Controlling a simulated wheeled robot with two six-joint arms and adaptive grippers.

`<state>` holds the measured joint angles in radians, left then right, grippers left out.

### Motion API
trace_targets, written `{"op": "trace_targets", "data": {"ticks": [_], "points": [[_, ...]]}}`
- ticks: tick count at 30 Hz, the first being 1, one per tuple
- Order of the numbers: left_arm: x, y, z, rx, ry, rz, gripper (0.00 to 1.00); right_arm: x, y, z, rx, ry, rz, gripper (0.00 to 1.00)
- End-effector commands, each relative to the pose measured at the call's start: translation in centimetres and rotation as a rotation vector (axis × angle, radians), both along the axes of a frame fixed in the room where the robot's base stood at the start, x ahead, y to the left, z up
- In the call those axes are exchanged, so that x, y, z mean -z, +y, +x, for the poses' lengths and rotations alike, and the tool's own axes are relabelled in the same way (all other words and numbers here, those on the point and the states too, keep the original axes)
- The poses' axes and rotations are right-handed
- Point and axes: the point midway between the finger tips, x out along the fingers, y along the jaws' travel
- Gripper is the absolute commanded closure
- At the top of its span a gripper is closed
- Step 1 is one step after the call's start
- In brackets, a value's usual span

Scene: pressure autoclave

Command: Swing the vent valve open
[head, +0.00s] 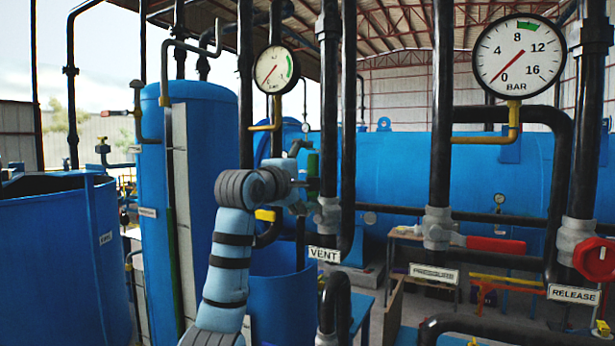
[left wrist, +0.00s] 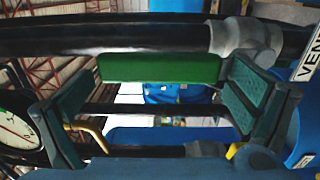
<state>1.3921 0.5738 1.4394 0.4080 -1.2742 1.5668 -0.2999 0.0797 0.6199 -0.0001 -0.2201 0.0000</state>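The vent valve (head: 327,216) is a grey body on a black vertical pipe, above the VENT label (head: 324,255). Its green handle (head: 313,172) stands upright along the pipe in the head view. My left gripper (head: 300,186) is beside the handle, which it partly hides. In the left wrist view, the green handle (left wrist: 160,68) lies across the gap between the two fingers of my left gripper (left wrist: 158,92). The fingers are wide apart, one past each end of the handle as seen there; contact cannot be told. The grey valve body (left wrist: 243,38) also shows. My right gripper is out of view.
To the right stand the pressure valve (head: 437,229) with a red handle (head: 495,245) and the release valve with a red handle (head: 596,259). Two gauges (head: 518,56) (head: 275,70) sit on vertical pipes. A blue tank (head: 200,160) is left of my arm.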

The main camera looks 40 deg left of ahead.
Motion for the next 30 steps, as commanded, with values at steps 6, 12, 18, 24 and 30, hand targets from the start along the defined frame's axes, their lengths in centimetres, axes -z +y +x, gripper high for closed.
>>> {"op": "trace_targets", "data": {"ticks": [6, 12, 18, 24, 30], "points": [[0.0, 0.0, -0.2, -0.001, -0.001, 0.001, 0.01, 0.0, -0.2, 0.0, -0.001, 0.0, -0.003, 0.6], [0.0, -0.5, -3.6, -0.004, -0.002, 0.006, 0.01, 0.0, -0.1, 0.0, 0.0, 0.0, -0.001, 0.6], [0.0, -1.5, -9.1, -0.003, -0.002, 0.007, 0.01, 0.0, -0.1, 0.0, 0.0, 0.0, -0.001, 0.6], [0.0, -1.9, -11.8, -0.002, 0.0, 0.002, 0.01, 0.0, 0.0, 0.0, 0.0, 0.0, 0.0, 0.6], [0.0, -2.0, -11.9, -0.001, 0.001, 0.0, 0.01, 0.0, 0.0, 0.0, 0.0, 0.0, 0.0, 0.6]]}}
